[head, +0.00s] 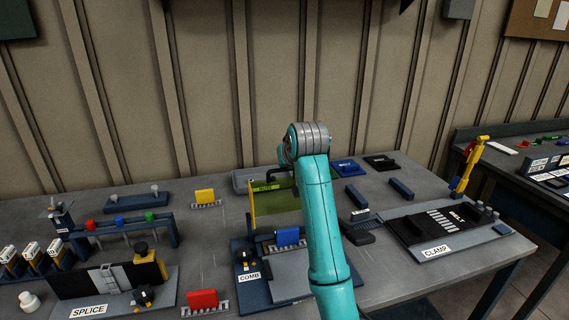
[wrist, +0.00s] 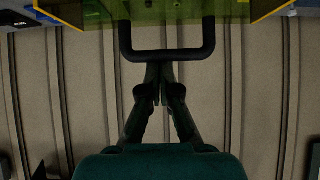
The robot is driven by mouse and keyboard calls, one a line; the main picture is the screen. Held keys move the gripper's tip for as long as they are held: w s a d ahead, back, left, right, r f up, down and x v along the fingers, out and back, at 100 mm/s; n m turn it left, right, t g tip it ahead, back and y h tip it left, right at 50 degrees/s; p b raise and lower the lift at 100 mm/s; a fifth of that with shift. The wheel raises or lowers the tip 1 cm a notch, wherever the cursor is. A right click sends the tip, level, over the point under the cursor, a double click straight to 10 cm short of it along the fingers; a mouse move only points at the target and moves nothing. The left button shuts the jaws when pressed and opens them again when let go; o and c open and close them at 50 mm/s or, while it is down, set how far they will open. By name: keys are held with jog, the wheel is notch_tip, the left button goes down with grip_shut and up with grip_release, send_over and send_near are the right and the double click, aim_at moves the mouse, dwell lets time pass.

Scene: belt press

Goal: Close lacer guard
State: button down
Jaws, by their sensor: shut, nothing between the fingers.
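The lacer guard (head: 275,200) is a see-through yellow-green panel with yellow edges. It stands raised over the lacer, a dark station with a COMB label (head: 249,277) and a blue block (head: 288,237). In the wrist view the guard (wrist: 180,12) crosses the top. Its dark U-shaped handle (wrist: 167,55) hangs toward my gripper (wrist: 160,70). My gripper's fingers are shut and empty, with their tips right at the handle's crossbar. I cannot tell if they touch it. In the head view my teal arm covers part of the guard and lacer and hides the fingers.
A SPLICE station (head: 88,310) and a red block (head: 203,299) are at the left. A yellow block (head: 204,196) stands behind. A ribbed wall rises behind the table.

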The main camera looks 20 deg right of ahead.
jog(key=s+f+t, duration=0.9)
jog(key=s+f, duration=0.6)
jog(key=s, duration=0.1)
jog(key=shift+s+f, duration=0.2)
jog(key=shift+s, duration=0.15)
dwell(0.3)
dwell(0.3)
